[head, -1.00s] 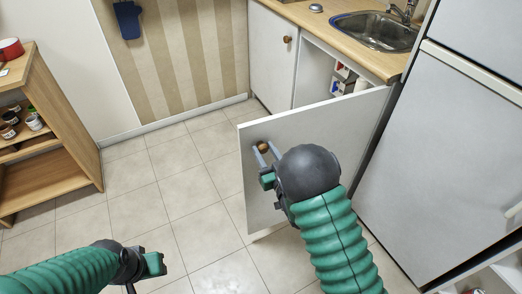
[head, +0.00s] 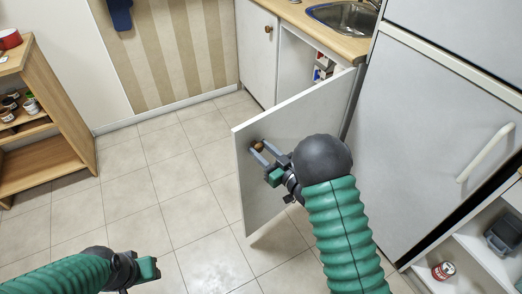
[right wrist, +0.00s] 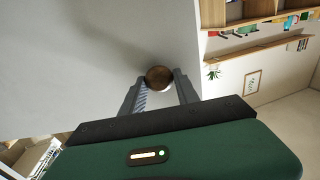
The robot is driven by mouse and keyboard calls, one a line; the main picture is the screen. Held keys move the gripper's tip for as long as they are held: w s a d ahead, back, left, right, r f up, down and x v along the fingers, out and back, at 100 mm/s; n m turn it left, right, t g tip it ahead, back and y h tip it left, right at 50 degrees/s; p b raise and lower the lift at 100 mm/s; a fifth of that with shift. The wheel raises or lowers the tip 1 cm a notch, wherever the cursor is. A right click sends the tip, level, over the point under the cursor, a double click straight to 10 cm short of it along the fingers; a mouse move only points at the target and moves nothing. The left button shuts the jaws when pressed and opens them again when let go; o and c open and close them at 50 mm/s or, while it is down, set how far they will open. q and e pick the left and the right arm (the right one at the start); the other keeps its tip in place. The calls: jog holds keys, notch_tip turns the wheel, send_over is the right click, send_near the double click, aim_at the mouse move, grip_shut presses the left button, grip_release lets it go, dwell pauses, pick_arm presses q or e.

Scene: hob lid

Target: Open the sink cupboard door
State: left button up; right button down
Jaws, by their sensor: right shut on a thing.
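The sink cupboard door (head: 290,135) is a white panel swung well out from the cupboard under the sink (head: 342,17). Its round wooden knob (head: 257,146) is near the door's upper left corner. My right gripper (head: 262,152) is shut on the knob, which shows between its two fingers in the right wrist view (right wrist: 159,77). The cupboard interior (head: 298,68) is partly visible, with red and white items inside. My left gripper (head: 148,270) is low at the left, over the floor, away from the door; its fingers are not clear.
A white fridge (head: 435,120) stands close to the right of the open door. A closed white cupboard door (head: 256,50) is left of the opening. A wooden shelf unit (head: 60,130) stands at the left. Tiled floor (head: 165,170) between them is clear.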

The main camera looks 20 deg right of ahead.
jog(key=shift+f, duration=0.2)
jog(key=c, duration=1)
grip_release()
jog(key=shift+o, duration=0.2)
jog(key=shift+r, duration=0.1)
jog(key=shift+s+d, duration=0.15)
jog(key=shift+s, duration=0.05)
jog(key=p+v, duration=0.1)
jog(key=v, duration=1.5)
jog(key=shift+p, duration=0.35)
jog(key=shift+s, duration=0.15)
